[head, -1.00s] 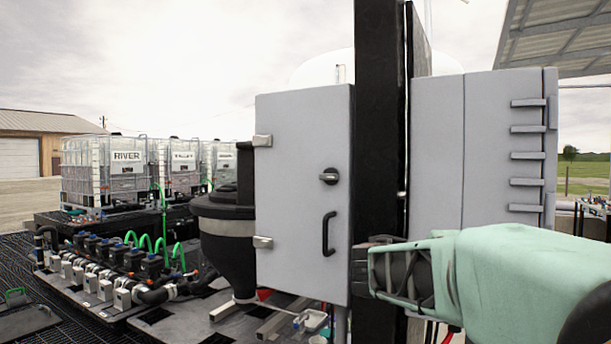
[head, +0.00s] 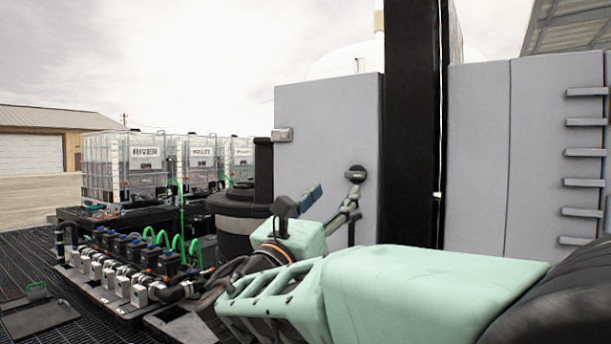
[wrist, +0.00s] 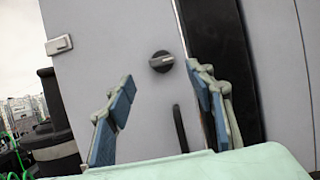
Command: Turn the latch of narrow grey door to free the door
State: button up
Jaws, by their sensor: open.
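The narrow grey door (head: 315,125) stands shut, with a hinge (head: 283,134) on its left edge. Its latch, a round dark knob (head: 356,173) with a lighter grip bar, sits near the door's right edge. In the wrist view the latch (wrist: 161,61) is above and between my fingertips, its bar close to level. My gripper (head: 334,196) is open and empty in front of the door, just below and left of the latch in the head view. In the wrist view my gripper (wrist: 160,78) has its blue pads wide apart. The black handle (wrist: 180,128) shows between the fingers; my arm hides most of it in the head view.
A black post (head: 411,130) stands right of the door, with a wider grey cabinet (head: 530,150) beyond it. White-framed tanks (head: 125,165) and a pump row with green hoses lie farther left.

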aim_at(353, 174)
jog(key=p+x, duration=0.2)
jog(key=x, duration=0.6)
jog(key=shift+w+d, duration=0.2)
jog(key=c, duration=1.2)
jog(key=shift+o, duration=0.2)
